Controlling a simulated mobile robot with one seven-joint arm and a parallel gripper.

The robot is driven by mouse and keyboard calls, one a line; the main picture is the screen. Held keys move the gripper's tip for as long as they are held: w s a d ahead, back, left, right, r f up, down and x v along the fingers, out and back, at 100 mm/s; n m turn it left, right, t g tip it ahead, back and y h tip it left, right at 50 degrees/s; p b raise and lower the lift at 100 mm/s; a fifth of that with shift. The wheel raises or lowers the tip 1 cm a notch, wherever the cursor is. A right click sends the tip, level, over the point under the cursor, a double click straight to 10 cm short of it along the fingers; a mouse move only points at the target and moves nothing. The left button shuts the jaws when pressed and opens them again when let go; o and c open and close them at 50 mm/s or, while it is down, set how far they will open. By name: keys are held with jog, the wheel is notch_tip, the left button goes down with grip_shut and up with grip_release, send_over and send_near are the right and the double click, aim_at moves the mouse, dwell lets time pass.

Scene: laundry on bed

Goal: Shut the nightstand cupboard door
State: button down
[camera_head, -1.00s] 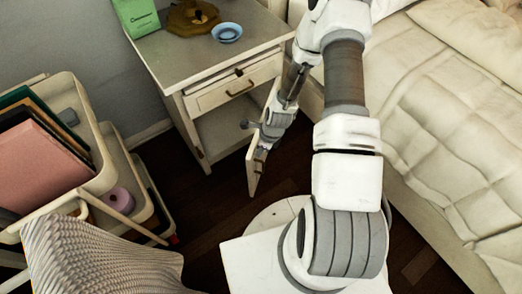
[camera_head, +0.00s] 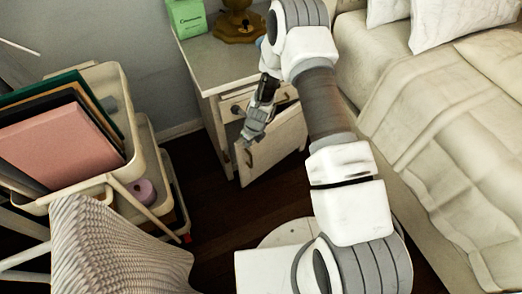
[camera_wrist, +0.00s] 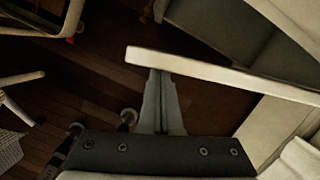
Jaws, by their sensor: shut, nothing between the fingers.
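The pale nightstand (camera_head: 215,70) stands against the wall beside the bed. Its cupboard door (camera_head: 275,145) is ajar, hinged on the right, with its free edge out at the left. My gripper (camera_head: 245,138) is shut and empty at the door's outer face, near the free end. In the wrist view the closed fingers (camera_wrist: 161,85) reach the door's top edge (camera_wrist: 215,72), seemingly touching it; their tips are hidden by it. The dark cupboard inside shows beyond the door. My arm hides part of the nightstand's drawer and right side.
A cart (camera_head: 150,165) with folders (camera_head: 60,140) stands at left, and a woven item (camera_head: 110,245) is in front of it. The bed (camera_head: 440,120) fills the right. A green box (camera_head: 187,17) and a brown ornament (camera_head: 238,25) stand on the nightstand. Dark floor (camera_head: 215,215) is bare between.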

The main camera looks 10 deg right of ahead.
jog(key=shift+m, duration=0.8)
jog(key=shift+w+a, duration=0.45)
jog(key=shift+w, duration=0.25)
jog(key=shift+w+a, duration=0.4)
jog(key=shift+w, duration=0.35)
jog(key=shift+w+a, duration=0.45)
jog(key=shift+w, duration=0.25)
jog(key=shift+d, duration=0.1)
